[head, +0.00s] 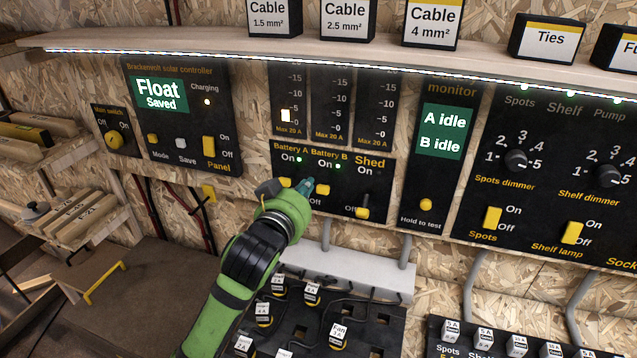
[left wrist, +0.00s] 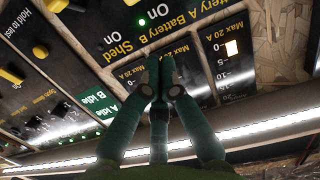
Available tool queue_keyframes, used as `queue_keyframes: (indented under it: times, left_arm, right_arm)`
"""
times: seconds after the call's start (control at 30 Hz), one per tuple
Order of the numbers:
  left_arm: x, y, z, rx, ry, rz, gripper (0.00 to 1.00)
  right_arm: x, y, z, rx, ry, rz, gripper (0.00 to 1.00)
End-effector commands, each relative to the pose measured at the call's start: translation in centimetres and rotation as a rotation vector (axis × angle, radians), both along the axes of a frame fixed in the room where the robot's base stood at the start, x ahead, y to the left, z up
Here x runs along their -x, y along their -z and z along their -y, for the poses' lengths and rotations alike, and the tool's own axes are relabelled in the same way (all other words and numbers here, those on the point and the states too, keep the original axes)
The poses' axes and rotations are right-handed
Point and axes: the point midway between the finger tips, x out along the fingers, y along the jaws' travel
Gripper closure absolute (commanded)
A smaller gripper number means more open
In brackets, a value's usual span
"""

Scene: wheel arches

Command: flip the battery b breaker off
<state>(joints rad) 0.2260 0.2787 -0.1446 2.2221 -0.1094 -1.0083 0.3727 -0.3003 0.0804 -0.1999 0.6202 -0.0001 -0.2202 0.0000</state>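The dark breaker panel (head: 375,185) labelled Battery A, Battery B and Shed is on the wall in the head view. The Shed lever (head: 362,212) sits low. My left gripper (head: 306,187) is shut and empty at the Battery B column. In the left wrist view its fingers (left wrist: 165,66) meet before the upside-down panel; contact cannot be told. My right gripper is not in view.
A solar controller (head: 180,115) is to the left, a monitor panel (head: 440,150) and dimmer panel (head: 550,165) to the right. A lit shelf (head: 330,62) juts out above. A fuse board (head: 360,320) and white conduit (head: 345,275) lie below.

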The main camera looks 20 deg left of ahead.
Motion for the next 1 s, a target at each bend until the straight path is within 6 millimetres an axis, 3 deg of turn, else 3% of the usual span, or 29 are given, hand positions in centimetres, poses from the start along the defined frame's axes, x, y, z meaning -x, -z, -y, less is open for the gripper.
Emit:
queue_keyframes:
  times: [0.1,0.53,1.0]
  left_arm:
    - [-0.3,-1.0,-0.1,0.004,-0.001,0.027,1.00]
    - [-1.0,-1.0,-0.1,0.002,-0.001,0.026,1.00]
    - [-8.8,-0.4,-0.5,0.003,-0.001,0.024,1.00]
  right_arm:
    - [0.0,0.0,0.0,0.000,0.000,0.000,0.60]
    - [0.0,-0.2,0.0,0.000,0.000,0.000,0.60]
    - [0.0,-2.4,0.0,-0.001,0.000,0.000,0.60]
